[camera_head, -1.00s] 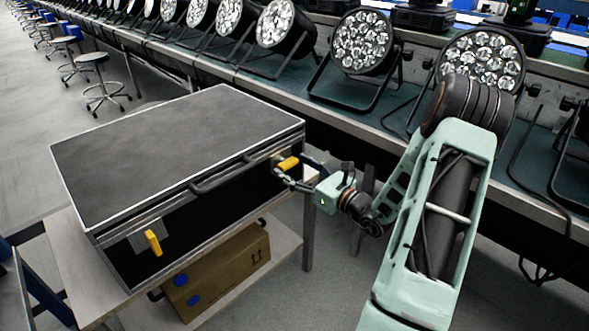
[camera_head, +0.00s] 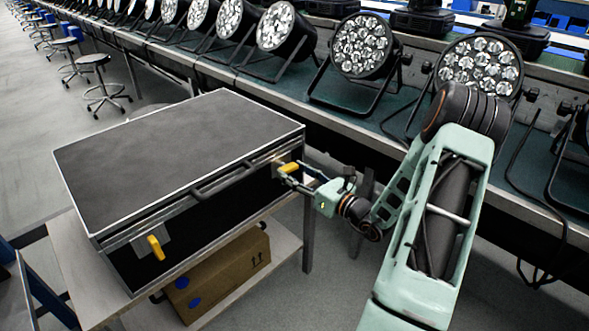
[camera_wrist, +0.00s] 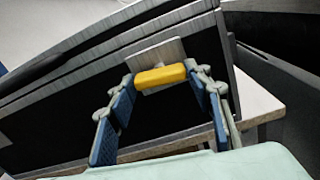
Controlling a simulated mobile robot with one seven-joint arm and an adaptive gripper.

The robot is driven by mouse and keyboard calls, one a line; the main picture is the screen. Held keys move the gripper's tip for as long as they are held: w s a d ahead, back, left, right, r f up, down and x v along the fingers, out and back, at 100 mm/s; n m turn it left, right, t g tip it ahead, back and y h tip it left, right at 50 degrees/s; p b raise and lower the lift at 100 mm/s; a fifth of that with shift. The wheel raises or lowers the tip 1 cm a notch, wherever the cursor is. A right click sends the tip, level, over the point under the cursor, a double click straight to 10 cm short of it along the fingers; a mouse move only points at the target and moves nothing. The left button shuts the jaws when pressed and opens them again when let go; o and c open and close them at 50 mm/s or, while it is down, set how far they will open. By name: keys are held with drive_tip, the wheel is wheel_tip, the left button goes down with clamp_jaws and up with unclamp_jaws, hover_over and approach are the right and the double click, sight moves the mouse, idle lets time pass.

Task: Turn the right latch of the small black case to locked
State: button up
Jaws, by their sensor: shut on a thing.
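The small black case (camera_head: 180,150) stands shut on a table, its front facing my arm. Its right latch (camera_head: 289,168) is a yellow handle on a metal plate near the front's right end. In the wrist view the right latch (camera_wrist: 161,76) lies nearly level across the picture, its right end slightly higher. My gripper (camera_head: 294,178) is at this latch; in the wrist view my gripper (camera_wrist: 160,80) has a blue-padded finger at each end of the handle and is shut on it. The left latch (camera_head: 156,247) is yellow, close to upright and slightly tilted.
A dark carry handle (camera_head: 222,181) sits between the latches. A cardboard box (camera_head: 220,272) is on the shelf below. A long bench (camera_head: 350,128) with several stage lights runs behind the case and my arm. Floor is open at the left.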

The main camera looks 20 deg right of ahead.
drive_tip(key=m+p, duration=0.1)
drive_tip(key=p, duration=0.1)
drive_tip(key=m+p, duration=0.2)
drive_tip(key=shift+r+m, duration=0.25)
drive_tip(key=shift+m, duration=0.05)
drive_tip(key=m+p, duration=0.4)
drive_tip(key=shift+m, duration=0.3)
drive_tip(key=m+p, duration=0.3)
drive_tip(key=m, duration=0.1)
drive_tip(key=shift+f, duration=0.15)
drive_tip(key=shift+f+m+p, duration=0.15)
drive_tip(key=shift+m+p, duration=0.85)
drive_tip(key=shift+m, duration=1.1)
drive_tip(key=o, duration=1.2)
drive_tip(key=shift+c, duration=0.2)
drive_tip(key=shift+s+d, duration=0.1)
